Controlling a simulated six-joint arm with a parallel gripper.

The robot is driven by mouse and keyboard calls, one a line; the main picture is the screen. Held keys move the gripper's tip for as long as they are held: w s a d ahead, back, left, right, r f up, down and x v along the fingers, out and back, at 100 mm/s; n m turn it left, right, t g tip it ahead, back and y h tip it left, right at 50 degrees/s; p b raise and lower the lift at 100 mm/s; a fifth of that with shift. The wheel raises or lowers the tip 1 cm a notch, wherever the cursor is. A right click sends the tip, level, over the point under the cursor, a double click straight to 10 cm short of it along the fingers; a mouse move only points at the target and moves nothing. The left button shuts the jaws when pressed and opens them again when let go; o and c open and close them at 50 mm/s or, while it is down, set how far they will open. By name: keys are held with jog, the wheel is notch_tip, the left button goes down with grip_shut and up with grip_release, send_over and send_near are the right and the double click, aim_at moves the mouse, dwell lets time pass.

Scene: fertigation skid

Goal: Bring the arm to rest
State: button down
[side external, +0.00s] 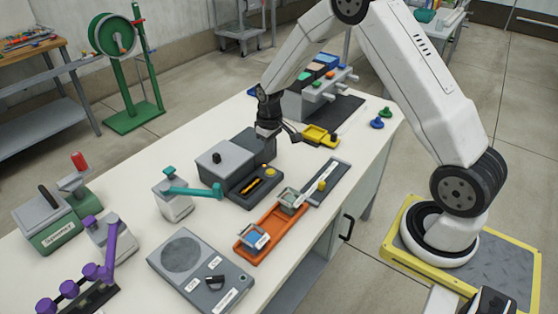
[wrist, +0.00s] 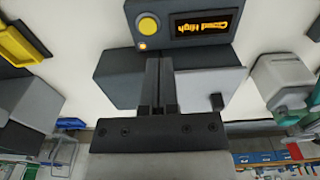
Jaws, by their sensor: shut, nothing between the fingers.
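My gripper (side external: 291,133) hangs over the back part of the white bench, beside a dark grey box with a lit display (side external: 251,185). In the wrist view my gripper (wrist: 159,62) has its fingers together, with nothing between them.
A yellow tray (side external: 320,136) lies right of my gripper. An orange tray (side external: 272,233) with small containers lies at the bench front. A teal-handled device (side external: 176,200) stands left of the display box.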

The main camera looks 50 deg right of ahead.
jog(key=s+a+r+t, duration=0.1)
jog(key=s+a+r, duration=0.3)
jog(key=s, duration=0.5)
jog(key=s+a+r+t, duration=0.1)
jog(key=s+a+r, duration=0.4)
jog(key=s, duration=0.4)
jog(key=shift+s+a+r, duration=0.25)
jog(key=shift+s+a, duration=0.05)
jog(key=shift+a, duration=0.55)
